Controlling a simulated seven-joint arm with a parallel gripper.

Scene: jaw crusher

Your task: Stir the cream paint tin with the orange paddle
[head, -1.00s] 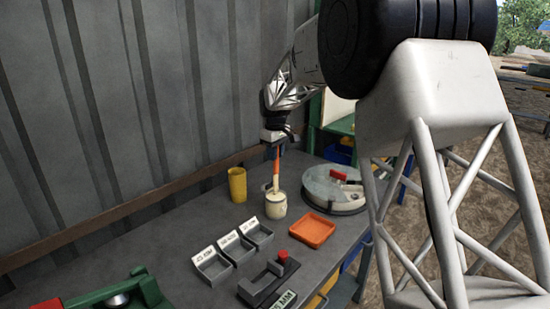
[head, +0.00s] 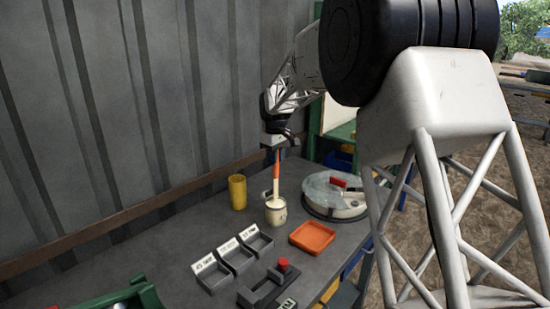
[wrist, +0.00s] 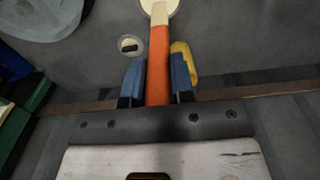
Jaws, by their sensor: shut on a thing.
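The cream paint tin (head: 276,212) stands upright on the grey bench. The orange paddle (head: 277,162) stands nearly upright, its pale lower end going down into the tin's mouth; the tip is hidden inside. My gripper (head: 278,148) is above the tin, shut on the top of the paddle. In the wrist view the blue fingers of my gripper (wrist: 158,80) sit either side of the orange handle (wrist: 173,70), and the pale end runs to the cream tin (wrist: 160,6) at the top edge.
A yellow cup (head: 238,192) stands left of the tin. An orange tray (head: 312,238) and a round lidded container (head: 335,197) are to the right. Grey labelled bins (head: 237,258) and a red-knobbed fixture (head: 266,287) are in front. A corrugated wall (head: 100,130) rises behind.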

